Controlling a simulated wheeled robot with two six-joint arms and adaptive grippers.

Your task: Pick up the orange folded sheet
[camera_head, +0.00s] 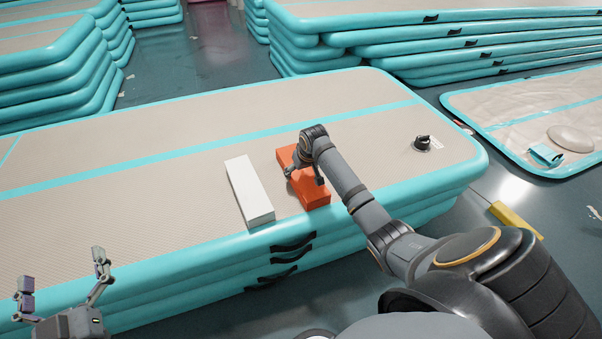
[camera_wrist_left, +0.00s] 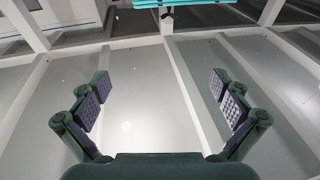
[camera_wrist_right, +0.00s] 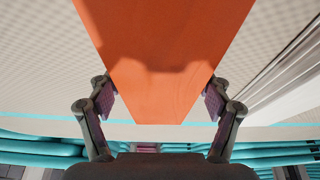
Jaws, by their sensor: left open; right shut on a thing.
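The orange folded sheet (camera_head: 314,196) is a long flat block on the beige top of the stacked inflatable tracks, near the front edge. My right gripper (camera_head: 304,171) is over it from above, with a finger on each side. In the right wrist view the orange sheet (camera_wrist_right: 165,60) fills the space between the fingers, and my right gripper (camera_wrist_right: 161,103) is shut on it. Whether it is clear of the track cannot be told. My left gripper (camera_head: 62,282) is open and empty at the lower left. Its spread fingers also show in the left wrist view (camera_wrist_left: 160,100).
A white folded block (camera_head: 248,190) lies just left of the orange sheet. A black valve (camera_head: 422,142) sits on the track (camera_head: 110,150) at right. Other track stacks (camera_head: 450,30) stand behind. A yellow object (camera_head: 515,220) lies on the floor at right. The track's left part is clear.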

